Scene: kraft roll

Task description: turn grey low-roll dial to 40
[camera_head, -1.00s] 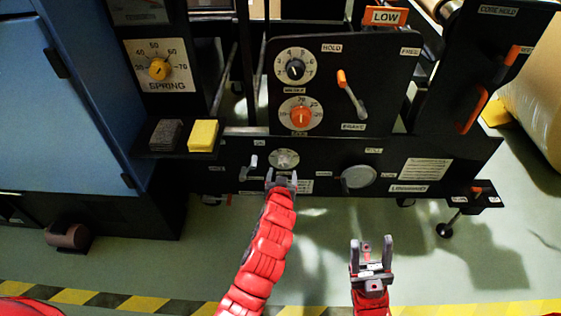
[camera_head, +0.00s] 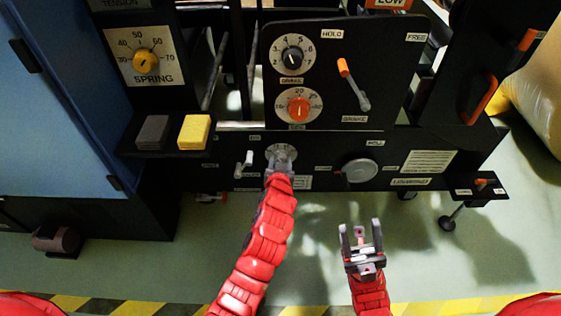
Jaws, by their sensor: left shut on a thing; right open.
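The grey low-roll dial (camera_head: 283,150) is on the lower black panel, below the orange dial. My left gripper (camera_head: 279,164) is at this dial, shut on its knob. The gripper covers the lower part of the dial, so its pointer and setting cannot be read. My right gripper (camera_head: 361,234) is open and empty, low in front of the panel over the floor.
An orange dial (camera_head: 299,105) and a black dial (camera_head: 292,55) sit above. A small light lever (camera_head: 244,163) is just left of the grey dial, and a round grey knob (camera_head: 360,170) is to its right. Yellow (camera_head: 194,131) and dark (camera_head: 153,132) blocks sit at left.

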